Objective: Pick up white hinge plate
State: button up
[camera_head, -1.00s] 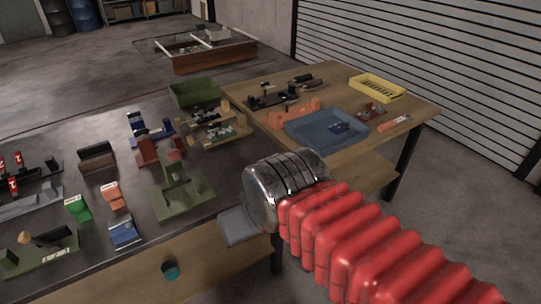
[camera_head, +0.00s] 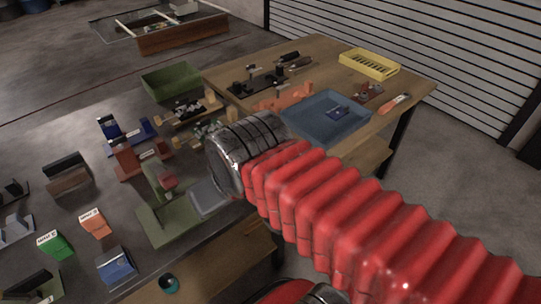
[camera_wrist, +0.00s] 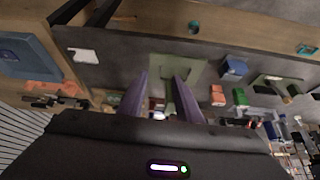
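A small white plate-like piece (camera_wrist: 85,56), which looks like the white hinge plate, lies flat on the dark tabletop in the wrist view, left of the fingers. I cannot make it out in the head view, where my arm covers part of the table. My gripper (camera_wrist: 160,78) is open, its two purple fingers apart with nothing visibly held. It hangs above the dark table and points toward the green bracket (camera_wrist: 192,71). The plate is apart from the fingers. In the head view the grey end of my arm is over the table's right part, and the fingertips are hidden.
The green bracket (camera_head: 164,224) stands beside my arm's end. Blue (camera_head: 116,265), orange (camera_head: 94,222) and green (camera_head: 54,244) boxes stand to its left. A green bin (camera_head: 171,82) is behind. A blue tray (camera_head: 310,128) and yellow crate (camera_head: 369,63) are on the wooden table.

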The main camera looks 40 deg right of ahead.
jog(key=shift+w, duration=0.25)
jog(key=o, duration=0.3)
jog(key=shift+f, duration=0.15)
jog(key=shift+o, duration=0.9)
jog(key=shift+f+m, duration=0.35)
jog(key=shift+m, duration=0.05)
jog(key=o, duration=0.9)
notch_tip(320, 180, down, 6)
jog(key=w+m+g+y, duration=0.1)
jog(key=m+g+y, duration=0.1)
jog(key=m, duration=0.6)
jog(key=shift+w+d+f+y, duration=0.25)
jog(key=shift+d+y, duration=0.15)
jog(key=shift+y, duration=0.5)
jog(key=shift+o, duration=1.4)
jog(key=w+d+f+m+t+y, duration=0.2)
jog(key=d+m, duration=0.3)
jog(key=m, duration=0.3)
jog(key=shift+w+f+m+y, duration=0.3)
jog(key=shift+w+f+y, duration=0.15)
jog(key=shift+w, duration=0.45)
jog(key=d+f+m+t+h, duration=0.3)
jog(key=d+m+t, duration=0.1)
jog(key=d+m, duration=0.5)
jog(key=s+d+f+m+t+h, duration=0.1)
jog(key=d+f+m+t+h, duration=0.2)
jog(key=d+m, duration=0.6)
jog(key=d+t, duration=0.1)
jog(key=d, duration=0.4)
jog(key=shift+d, duration=0.15)
